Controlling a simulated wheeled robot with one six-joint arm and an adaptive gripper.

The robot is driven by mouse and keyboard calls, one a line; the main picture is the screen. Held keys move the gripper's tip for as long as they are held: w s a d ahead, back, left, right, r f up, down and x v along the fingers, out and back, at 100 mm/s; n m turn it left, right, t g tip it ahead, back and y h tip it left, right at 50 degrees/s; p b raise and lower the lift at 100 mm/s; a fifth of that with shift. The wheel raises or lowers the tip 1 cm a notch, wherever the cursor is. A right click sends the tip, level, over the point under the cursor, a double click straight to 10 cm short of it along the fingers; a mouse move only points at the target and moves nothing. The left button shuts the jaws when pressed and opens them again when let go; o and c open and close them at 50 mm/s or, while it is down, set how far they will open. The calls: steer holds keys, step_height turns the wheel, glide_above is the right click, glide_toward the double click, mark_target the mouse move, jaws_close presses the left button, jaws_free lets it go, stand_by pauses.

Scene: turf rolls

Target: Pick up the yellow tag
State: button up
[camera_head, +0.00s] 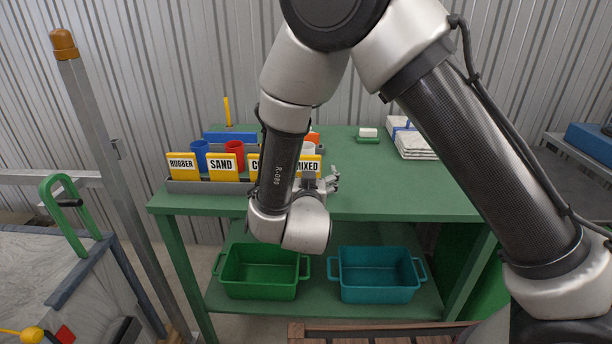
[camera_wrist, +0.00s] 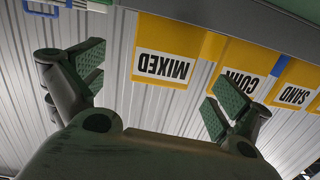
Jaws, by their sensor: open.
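Several yellow tags with black lettering on white labels stand in a row along the front of a grey rack (camera_head: 215,187) on the green table. They read RUBBER (camera_head: 182,167), SAND (camera_head: 222,168), one starting with C (camera_head: 254,168) that my arm partly hides, and MIXED (camera_head: 308,166). My gripper (camera_head: 325,183) is open and empty in front of the rack's right end. In the wrist view, which is upside down, the MIXED tag (camera_wrist: 170,50) lies beyond and between the spread fingers of my gripper (camera_wrist: 156,86), apart from them. The C tag (camera_wrist: 238,62) lies beyond the right finger.
A white block (camera_head: 368,132) and folded cloths (camera_head: 412,145) lie at the back right. Green (camera_head: 260,272) and teal (camera_head: 377,275) bins sit on the lower shelf. The table's front right is clear.

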steer(key=shift+s+a+f+t+h, duration=0.15)
steer(key=shift+s+f+t, duration=0.1)
steer(key=shift+s, duration=0.25)
steer(key=shift+s+a+f+t+h, duration=0.15)
steer(key=shift+s+f+t, duration=0.1)
steer(key=shift+s, duration=0.25)
steer(key=w, duration=0.7)
steer(key=shift+w+r, duration=0.15)
steer(key=shift+w, duration=0.05)
steer(key=c, duration=1.1)
